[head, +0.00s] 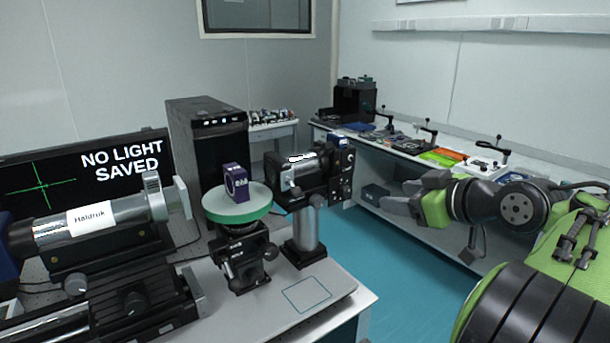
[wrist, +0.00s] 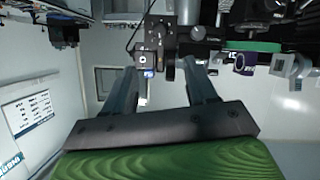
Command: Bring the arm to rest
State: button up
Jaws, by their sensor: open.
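My arm reaches in from the right in the head view, bent, with its green and black links in the air. My gripper (head: 396,196) points left over the blue floor, between the optical table and the bench at the back right. In the wrist view my gripper (wrist: 160,75) shows two dark fingers spread apart with nothing between them. The wrist view shows the scene upside down. The fingers appear apart from everything around them.
The optical table (head: 345,285) carries a camera-like device (head: 318,172) on a post, a green round stage (head: 237,207) with a purple mount (head: 236,182), and a labelled barrel (head: 95,217). A monitor (head: 85,190) reads "NO LIGHT SAVED". The bench (head: 400,172) holds tools. Blue floor (head: 405,265) is clear.

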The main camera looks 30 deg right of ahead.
jog(key=shift+w+a, duration=0.1)
jog(key=w+a+g+y+p, duration=0.1)
jog(key=w+a+g+p, duration=0.15)
jog(key=a, duration=0.85)
jog(key=w+a+g+p, duration=0.2)
jog(key=a+p, duration=0.1)
jog(key=a, duration=0.7)
jog(key=s+a+f+m+g+p, duration=0.1)
jog(key=s+a+f+p, duration=0.1)
jog(key=s, duration=0.6)
jog(key=s+a+f+m+g+p, duration=0.1)
jog(key=s+a+f+g+p, duration=0.1)
jog(key=s+a+f, duration=0.3)
jog(key=s+a, duration=0.1)
jog(key=s, duration=0.2)
jog(key=shift+w+a+g, duration=0.1)
jog(key=shift+g, duration=0.15)
